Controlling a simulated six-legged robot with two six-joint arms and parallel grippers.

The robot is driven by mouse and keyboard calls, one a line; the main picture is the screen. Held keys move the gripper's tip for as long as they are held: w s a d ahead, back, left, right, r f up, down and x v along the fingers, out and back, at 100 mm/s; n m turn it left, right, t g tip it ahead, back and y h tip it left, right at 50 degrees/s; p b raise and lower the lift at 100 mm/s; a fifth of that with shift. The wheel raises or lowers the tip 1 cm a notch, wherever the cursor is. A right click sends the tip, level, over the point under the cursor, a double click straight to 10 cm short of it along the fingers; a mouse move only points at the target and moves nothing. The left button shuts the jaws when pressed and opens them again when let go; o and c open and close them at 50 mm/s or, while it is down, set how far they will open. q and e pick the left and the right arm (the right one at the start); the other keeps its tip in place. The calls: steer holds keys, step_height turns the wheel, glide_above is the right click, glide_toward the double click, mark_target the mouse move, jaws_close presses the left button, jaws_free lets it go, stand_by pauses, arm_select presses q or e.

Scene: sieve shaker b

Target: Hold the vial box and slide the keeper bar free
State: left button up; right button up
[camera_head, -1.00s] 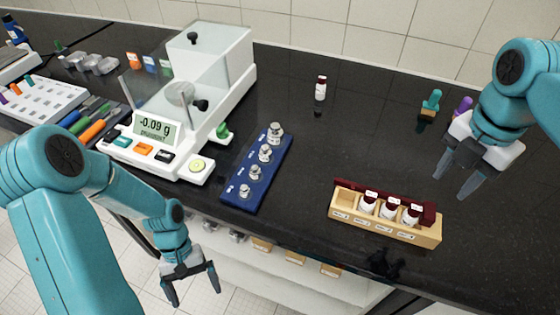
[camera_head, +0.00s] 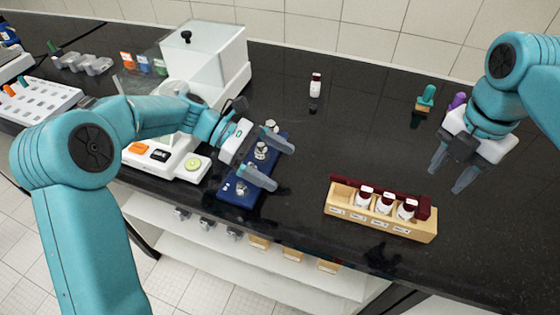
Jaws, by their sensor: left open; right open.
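The vial box (camera_head: 378,225) is a light wooden block with labelled slots near the counter's front edge, right of centre. Several white-labelled vials with dark red caps (camera_head: 384,203) stand in it. The dark red keeper bar (camera_head: 420,205) runs along the box's back side, partly hidden by the vials. My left gripper (camera_head: 277,160) is open and empty above the blue weight tray, left of the box, fingers pointing right. My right gripper (camera_head: 449,178) is open and empty, above and behind the box's right end. Neither gripper touches the box.
The blue weight tray (camera_head: 238,196) with metal weights lies under my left gripper. A white balance (camera_head: 187,163) stands behind my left arm. A lone vial (camera_head: 316,84) and a teal-handled stamp-like object (camera_head: 425,98) stand at the back. The counter between tray and box is clear.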

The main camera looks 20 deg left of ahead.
mark_target(340, 197)
arm_select(q)
steer(key=shift+w+d+r, duration=0.1)
steer(key=shift+w+d, duration=0.05)
steer(key=shift+w, duration=0.1)
steer(key=x, duration=1.5)
steer(key=shift+d, duration=0.1)
steer(key=shift+w+d+f, duration=0.1)
steer(key=shift+d+f, duration=0.25)
steer(key=shift+d, duration=0.15)
